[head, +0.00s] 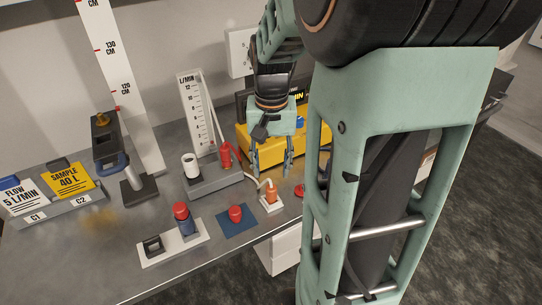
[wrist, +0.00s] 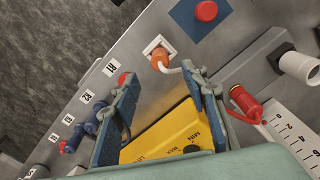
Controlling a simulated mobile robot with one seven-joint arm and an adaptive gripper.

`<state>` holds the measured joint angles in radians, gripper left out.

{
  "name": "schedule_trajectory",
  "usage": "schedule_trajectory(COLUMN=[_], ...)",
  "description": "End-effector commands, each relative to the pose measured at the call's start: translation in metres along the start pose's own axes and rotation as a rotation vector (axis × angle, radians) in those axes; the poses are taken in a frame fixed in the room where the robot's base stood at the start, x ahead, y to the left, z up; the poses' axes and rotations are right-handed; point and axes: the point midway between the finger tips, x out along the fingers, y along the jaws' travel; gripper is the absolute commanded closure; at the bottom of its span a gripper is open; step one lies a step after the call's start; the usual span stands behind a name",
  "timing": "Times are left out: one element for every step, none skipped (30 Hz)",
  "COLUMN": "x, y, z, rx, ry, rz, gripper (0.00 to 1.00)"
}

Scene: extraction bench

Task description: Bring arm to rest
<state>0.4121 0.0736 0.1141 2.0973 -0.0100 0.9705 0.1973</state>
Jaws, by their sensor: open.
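My gripper (head: 272,170) hangs fingers-down over the bench (head: 120,240), in front of the yellow box (head: 243,142). Its two fingers are spread apart with nothing between them. In the wrist view the open fingers (wrist: 158,80) frame the yellow box (wrist: 165,135), and an orange fitting (wrist: 159,60) on a white square plate lies beyond the tips. In the head view that orange fitting (head: 270,190) stands just in front of the gripper. My large arm link hides the right part of the bench.
A flow meter scale (head: 197,115) and red fitting (head: 226,154) stand left of the gripper. Red knobs (head: 235,213) sit nearer the front. A tall height scale (head: 117,85) and signs (head: 68,181) are at left. Numbered labels (wrist: 87,97) line the bench edge.

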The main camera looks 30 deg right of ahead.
Motion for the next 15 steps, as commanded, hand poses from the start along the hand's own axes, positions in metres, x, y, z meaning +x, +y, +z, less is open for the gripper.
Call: schedule_trajectory(x=[-0.01, -0.014, -0.02, -0.023, -0.026, -0.029, -0.031, -0.032, -0.033, -0.034, -0.034, -0.034, -0.034, -0.034, -0.034], y=[0.0, 0.0, 0.0, 0.0, 0.0, 0.0, 0.0, 0.0, 0.0, 0.0, 0.0, 0.0, 0.0, 0.0, 0.0], z=[0.0, -0.001, -0.001, -0.001, 0.0, 0.0, 0.0, 0.0, 0.0, 0.0, 0.0, 0.001, 0.001, 0.001, 0.0], rx=[0.0, 0.0, 0.0, 0.0, 0.0, -0.001, -0.001, -0.001, -0.001, -0.001, -0.001, -0.001, -0.001, -0.001, -0.001], ry=[0.003, 0.004, 0.002, 0.003, 0.002, 0.001, 0.001, 0.001, 0.0, -0.001, -0.001, -0.002, -0.002, -0.002, -0.001], rz=[0.0, 0.0, 0.0, 0.0, 0.0, 0.0, 0.0, 0.0, 0.0, 0.0, 0.0, 0.0, 0.0, 0.0, 0.0], gripper=[0.59, 0.59, 0.59, 0.59, 0.59, 0.59, 0.59, 0.59, 0.59, 0.59, 0.59, 0.59, 0.59, 0.59, 0.59])
